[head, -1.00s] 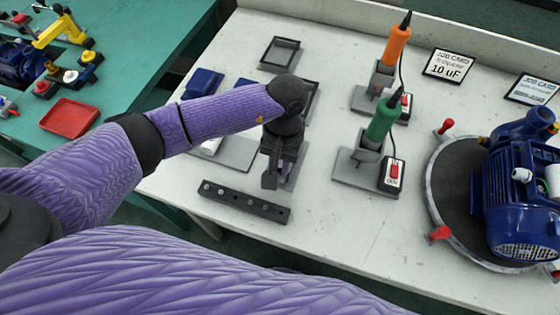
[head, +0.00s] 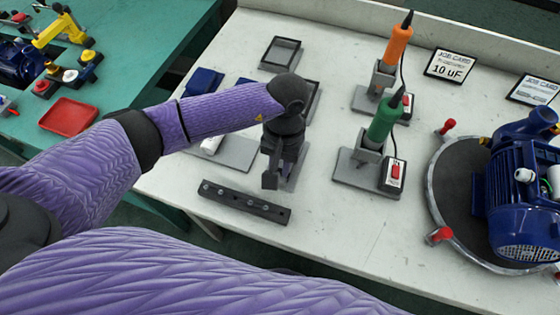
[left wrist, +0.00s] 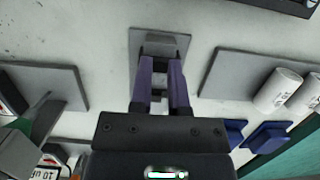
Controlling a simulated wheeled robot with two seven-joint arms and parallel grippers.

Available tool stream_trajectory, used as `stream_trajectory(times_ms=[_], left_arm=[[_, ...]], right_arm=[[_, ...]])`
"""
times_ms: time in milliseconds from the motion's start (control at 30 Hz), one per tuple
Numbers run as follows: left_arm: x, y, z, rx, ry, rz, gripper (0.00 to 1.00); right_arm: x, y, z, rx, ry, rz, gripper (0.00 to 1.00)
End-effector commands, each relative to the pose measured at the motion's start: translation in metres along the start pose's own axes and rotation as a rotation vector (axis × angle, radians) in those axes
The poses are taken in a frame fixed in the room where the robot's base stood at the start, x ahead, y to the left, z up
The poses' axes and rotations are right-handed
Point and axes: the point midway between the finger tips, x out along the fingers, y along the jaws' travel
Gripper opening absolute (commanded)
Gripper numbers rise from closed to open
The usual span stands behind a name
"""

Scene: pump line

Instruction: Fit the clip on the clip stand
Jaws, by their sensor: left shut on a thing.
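My left gripper (head: 271,178) points down over a small grey base plate (head: 291,177), which I take to be the clip stand. In the left wrist view the two purple fingers (left wrist: 160,66) reach over this plate (left wrist: 182,40), with a grey block (left wrist: 160,45) at their tips. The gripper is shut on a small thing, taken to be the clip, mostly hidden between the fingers. I cannot tell whether it touches the stand. My right gripper is not in view.
A dark bar with several studs (head: 245,203) lies near the table's front edge. To the right stand a green-handled tool (head: 384,118), an orange-handled tool (head: 396,47) and a blue pump motor (head: 525,190) on a round plate. Bare table lies at front right.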

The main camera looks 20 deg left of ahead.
Motion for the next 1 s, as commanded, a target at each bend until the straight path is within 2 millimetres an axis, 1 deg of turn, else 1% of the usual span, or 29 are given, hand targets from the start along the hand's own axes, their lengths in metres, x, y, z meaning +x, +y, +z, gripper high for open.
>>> stream_trajectory(times_ms=[233, 267, 300, 367, 400, 433, 667, 1000], left_arm=[[0.003, 0.0, -0.001, 0.0, 0.0, 0.0, 0.0], [0.002, 0.0, -0.001, 0.0, 0.0, 0.0, 0.25], [0.002, 0.0, 0.0, 0.0, 0.0, 0.0, 0.33], [0.002, 0.0, 0.0, 0.0, 0.0, 0.0, 0.46], [0.002, 0.0, 0.0, 0.0, 0.0, 0.0, 0.55], [0.002, 0.0, 0.0, 0.0, 0.0, 0.0, 0.61], [0.001, 0.0, 0.0, 0.0, 0.0, 0.0, 0.62], [-0.031, 0.0, 0.0, -0.001, 0.002, -0.001, 0.62]], right_arm=[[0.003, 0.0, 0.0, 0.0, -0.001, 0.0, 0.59], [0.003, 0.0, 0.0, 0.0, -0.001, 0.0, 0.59], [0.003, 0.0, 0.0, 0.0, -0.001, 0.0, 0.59], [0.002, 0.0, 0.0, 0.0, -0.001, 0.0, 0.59], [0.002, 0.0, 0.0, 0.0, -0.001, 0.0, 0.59], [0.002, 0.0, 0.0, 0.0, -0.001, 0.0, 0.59], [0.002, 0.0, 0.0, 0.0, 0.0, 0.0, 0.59], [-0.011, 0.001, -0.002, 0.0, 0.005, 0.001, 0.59]])
